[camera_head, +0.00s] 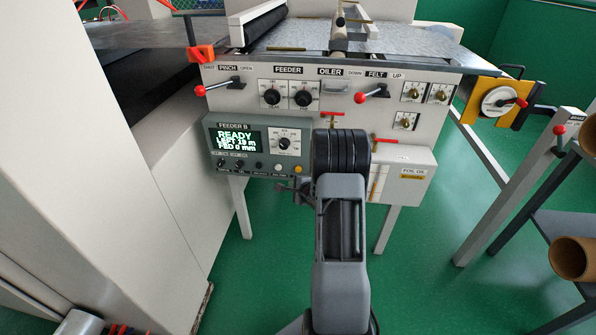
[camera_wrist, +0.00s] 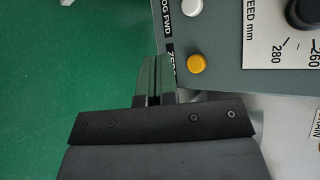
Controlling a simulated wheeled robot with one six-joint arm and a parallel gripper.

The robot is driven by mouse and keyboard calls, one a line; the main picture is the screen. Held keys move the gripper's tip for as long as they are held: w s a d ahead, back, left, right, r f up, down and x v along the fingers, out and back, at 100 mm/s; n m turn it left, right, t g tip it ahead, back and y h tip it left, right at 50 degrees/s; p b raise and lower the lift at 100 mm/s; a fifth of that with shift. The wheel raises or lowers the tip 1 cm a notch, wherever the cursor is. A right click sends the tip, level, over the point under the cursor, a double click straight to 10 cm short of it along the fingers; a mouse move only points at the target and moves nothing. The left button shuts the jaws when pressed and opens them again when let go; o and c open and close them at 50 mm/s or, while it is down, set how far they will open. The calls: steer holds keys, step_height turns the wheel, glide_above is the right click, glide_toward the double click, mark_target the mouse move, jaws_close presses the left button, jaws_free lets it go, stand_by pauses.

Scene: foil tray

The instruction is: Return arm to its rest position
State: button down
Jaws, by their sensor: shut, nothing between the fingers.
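My arm rises from the bottom middle of the head view, its dark ringed joint in front of the machine's control panel. In the wrist view my gripper (camera_wrist: 154,78) is shut and empty, with its two fingers together. The fingertips are close to the lower edge of the grey FEEDER B box (camera_head: 219,150), near a yellow button (camera_wrist: 197,64) and a white button (camera_wrist: 192,7). Whether they touch the box I cannot tell. In the head view my gripper is mostly hidden beside the arm's joint. The box's display (camera_head: 238,141) reads READY, with smaller lines below.
Red-knobbed levers (camera_head: 361,97) stick out of the white panel (camera_head: 330,72) above. A FOIL OIL box (camera_head: 411,175) is close to the arm's right. A white cabinet (camera_head: 95,150) stands left, a rack with cardboard tubes (camera_head: 574,258) right. Green floor (camera_head: 425,280) is clear between.

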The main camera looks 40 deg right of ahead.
stand_by(0.7)
steer(key=s+d+f+n+g+h, duration=0.2)
steer(key=s+f+n+g, duration=0.3)
steer(key=s+n, duration=0.1)
steer(key=s+a+r+n+g+p, duration=0.2)
steer(key=s+a+r+n+g, duration=0.1)
steer(key=s+r+n, duration=0.15)
steer(key=s+a+r+n+y+p, duration=0.1)
steer(key=s+a+r+n+p, duration=0.3)
steer(key=a+r, duration=0.4)
steer(key=s+a+r+n+g+y+p, duration=0.1)
steer(key=s+a+r+n+p, duration=0.3)
steer(key=r, duration=1.1)
steer(key=s+a+r+n+y+p, duration=0.1)
steer(key=s+a+r+n+p, duration=0.3)
steer(key=a+r+p, duration=0.3)
steer(key=s+a+r, duration=0.1)
steer(key=a+r, duration=0.4)
steer(key=shift+a, duration=0.25)
steer(key=shift+s+d, duration=0.1)
steer(key=shift+d, duration=0.05)
